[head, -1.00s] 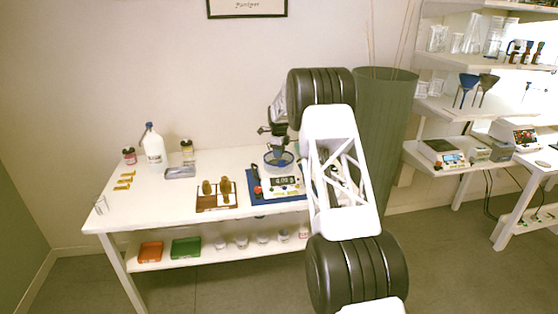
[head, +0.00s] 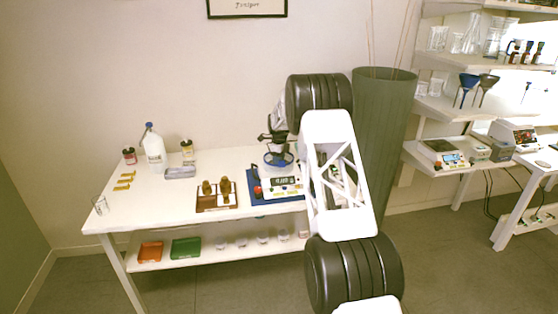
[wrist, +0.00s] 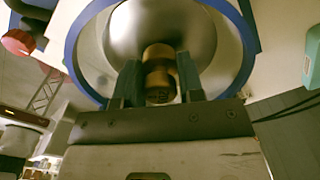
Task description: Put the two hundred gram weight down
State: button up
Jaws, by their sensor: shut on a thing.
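A brass weight (wrist: 160,72) is between the two fingers of my gripper (wrist: 160,85) in the wrist view. The gripper is shut on it. Behind the weight is a round shiny metal pan (wrist: 205,35) inside a blue ring. I cannot tell whether the weight touches the pan. Two brass weights (head: 225,187) stand in a brown wooden block (head: 216,206) left of the balance.
A white bottle (head: 154,147), jars, a grey tray (head: 180,172) and several yellow pieces (head: 124,181) stand further left. A green bin (head: 385,130) is behind my arm.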

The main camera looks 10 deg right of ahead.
jog(key=shift+f, duration=0.1)
jog(key=o, duration=0.8)
jog(key=shift+o, duration=0.2)
notch_tip(320, 180, up, 12)
dwell(1.0)
